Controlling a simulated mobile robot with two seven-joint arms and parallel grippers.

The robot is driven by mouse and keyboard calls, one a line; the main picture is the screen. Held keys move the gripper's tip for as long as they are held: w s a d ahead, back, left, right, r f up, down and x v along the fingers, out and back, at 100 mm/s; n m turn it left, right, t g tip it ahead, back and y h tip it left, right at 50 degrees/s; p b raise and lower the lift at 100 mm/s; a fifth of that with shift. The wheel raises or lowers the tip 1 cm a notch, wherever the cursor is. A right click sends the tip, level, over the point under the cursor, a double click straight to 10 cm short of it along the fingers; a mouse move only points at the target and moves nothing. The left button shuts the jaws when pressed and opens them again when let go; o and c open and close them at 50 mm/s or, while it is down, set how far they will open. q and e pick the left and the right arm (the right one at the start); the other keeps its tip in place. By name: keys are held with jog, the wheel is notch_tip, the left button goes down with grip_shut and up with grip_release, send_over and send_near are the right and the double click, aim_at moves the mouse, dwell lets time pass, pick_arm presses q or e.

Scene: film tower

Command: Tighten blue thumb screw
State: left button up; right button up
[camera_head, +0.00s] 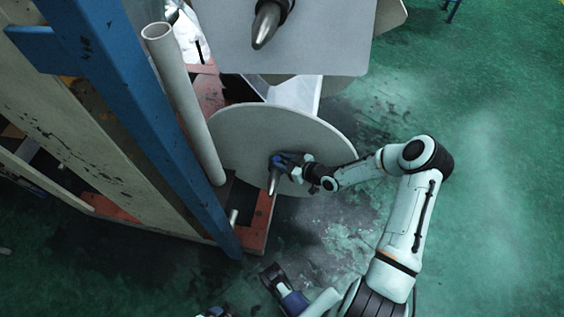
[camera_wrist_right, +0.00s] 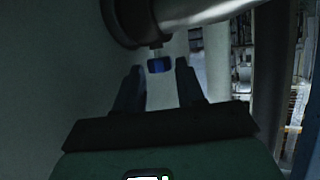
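The blue thumb screw (camera_wrist_right: 159,65) hangs under a dark collar around a metal shaft in the right wrist view. My right gripper (camera_wrist_right: 159,77) has its two dark fingers apart, one on each side below the screw. The screw shows in the gap just beyond the fingertips, and I see no contact. In the head view my right gripper (camera_head: 279,160) is at the hub of the lower round grey disc (camera_head: 240,135), where the fingers and screw are hard to separate. Dark parts of my left arm show at the bottom, but its finger state is unclear.
A metal shaft tip (camera_head: 272,183) sticks out below my right gripper. Another disc or plate (camera_head: 300,40) with a pointed shaft (camera_head: 265,25) is above. A blue post (camera_head: 150,110) and grey tube (camera_head: 185,105) stand at left. Green floor (camera_head: 490,180) is open at right.

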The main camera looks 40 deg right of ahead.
jog(key=shift+w, duration=0.15)
grip_shut()
pick_arm(q)
jog(key=shift+r, duration=0.1)
pick_arm(e)
jog(key=shift+a, duration=0.1)
